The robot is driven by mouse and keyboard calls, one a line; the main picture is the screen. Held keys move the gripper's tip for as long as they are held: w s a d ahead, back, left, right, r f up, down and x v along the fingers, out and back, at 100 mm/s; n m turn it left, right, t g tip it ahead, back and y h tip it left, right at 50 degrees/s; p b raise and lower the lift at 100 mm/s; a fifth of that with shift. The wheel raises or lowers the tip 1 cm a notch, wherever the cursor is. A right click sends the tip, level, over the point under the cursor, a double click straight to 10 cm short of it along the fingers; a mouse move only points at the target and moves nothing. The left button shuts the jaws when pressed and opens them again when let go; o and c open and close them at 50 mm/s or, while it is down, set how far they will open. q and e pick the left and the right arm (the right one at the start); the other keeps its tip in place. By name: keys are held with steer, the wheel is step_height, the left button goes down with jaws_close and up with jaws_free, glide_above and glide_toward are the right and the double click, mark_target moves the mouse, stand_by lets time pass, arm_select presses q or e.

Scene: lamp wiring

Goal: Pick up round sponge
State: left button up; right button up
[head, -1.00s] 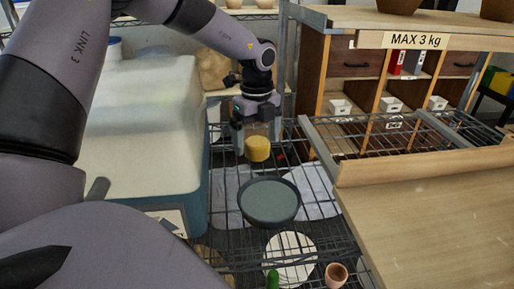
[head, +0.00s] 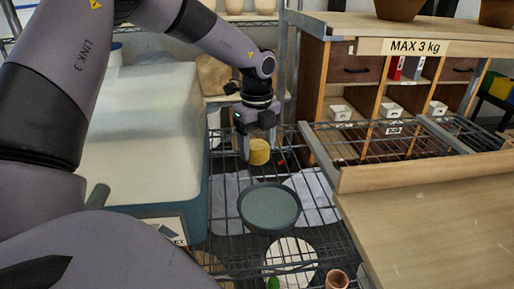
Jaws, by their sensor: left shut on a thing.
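My right gripper is not in view.
A grey round dish (head: 270,207) sits on the wire rack (head: 226,220) in front of the sponge. A large pale bin (head: 140,130) stands left. A wooden board (head: 430,220) lies right. A small terracotta pot (head: 337,279) is at the bottom.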

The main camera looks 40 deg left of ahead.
mark_target(257, 145)
arm_select(q)
step_height(257, 145, up, 19)
steer(key=p, duration=0.1)
steer(key=shift+r+p, duration=0.15)
steer(key=shift+p, duration=0.2)
steer(key=shift+o, duration=0.8)
steer(key=shift+c, duration=0.3)
steer(key=shift+p, duration=0.3)
steer(key=shift+d, duration=0.1)
